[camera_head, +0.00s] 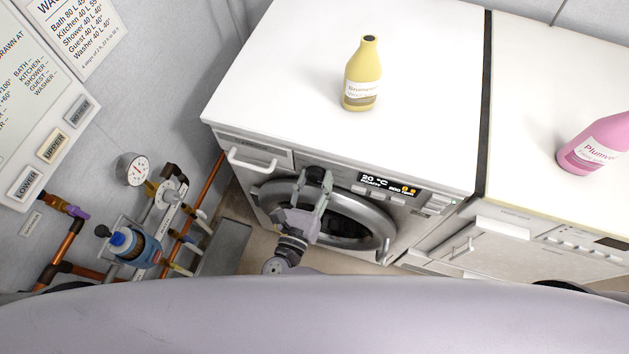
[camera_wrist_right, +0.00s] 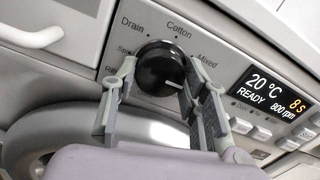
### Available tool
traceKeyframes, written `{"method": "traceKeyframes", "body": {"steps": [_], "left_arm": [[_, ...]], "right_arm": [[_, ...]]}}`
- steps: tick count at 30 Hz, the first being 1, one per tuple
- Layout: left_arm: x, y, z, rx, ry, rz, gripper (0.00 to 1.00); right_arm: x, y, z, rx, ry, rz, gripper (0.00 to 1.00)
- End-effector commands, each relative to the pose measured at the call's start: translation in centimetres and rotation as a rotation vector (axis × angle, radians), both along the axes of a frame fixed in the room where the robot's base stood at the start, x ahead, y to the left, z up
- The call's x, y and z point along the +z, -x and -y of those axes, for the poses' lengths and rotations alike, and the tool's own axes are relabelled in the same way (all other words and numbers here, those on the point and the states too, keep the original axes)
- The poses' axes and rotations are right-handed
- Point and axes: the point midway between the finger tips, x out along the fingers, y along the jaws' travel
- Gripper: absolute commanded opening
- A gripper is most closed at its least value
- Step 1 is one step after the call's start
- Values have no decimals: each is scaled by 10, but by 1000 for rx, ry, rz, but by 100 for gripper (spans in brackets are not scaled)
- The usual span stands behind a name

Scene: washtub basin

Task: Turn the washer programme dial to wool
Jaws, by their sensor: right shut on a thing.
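The washer (camera_head: 348,205) is a white front-loader with a round door. Its programme dial (camera_wrist_right: 160,66) is a round black knob with a white pointer mark, which sits low right on its face in the right wrist view. Around it I read Drain, Cotton and Mixed; labels at left are partly covered, and I see no wool label. My right gripper (camera_head: 317,178) is shut on the dial, one finger on each side, also in the wrist view (camera_wrist_right: 160,82). The display (camera_wrist_right: 270,95) reads 20 °C, READY, 8 s, 800 rpm. My left gripper is not in view.
A yellow bottle (camera_head: 363,75) stands on the washer top. A pink bottle (camera_head: 595,145) stands on the neighbouring machine (camera_head: 545,235). The drawer handle (camera_head: 251,160) sticks out left of the dial. Pipes and a gauge (camera_head: 133,169) are on the left wall.

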Motion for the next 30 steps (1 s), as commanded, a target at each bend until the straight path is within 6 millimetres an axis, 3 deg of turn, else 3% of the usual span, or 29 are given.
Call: {"method": "traceKeyframes", "body": {"steps": [16,17,25,30], "left_arm": [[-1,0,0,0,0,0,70],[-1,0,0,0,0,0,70],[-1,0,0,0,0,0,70],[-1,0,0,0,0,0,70]], "right_arm": [[-1,1,0,0,-21,4,13],[-1,1,0,1,-21,4,43],[-1,0,0,1,-20,5,61],[0,0,0,0,-21,7,61]]}}
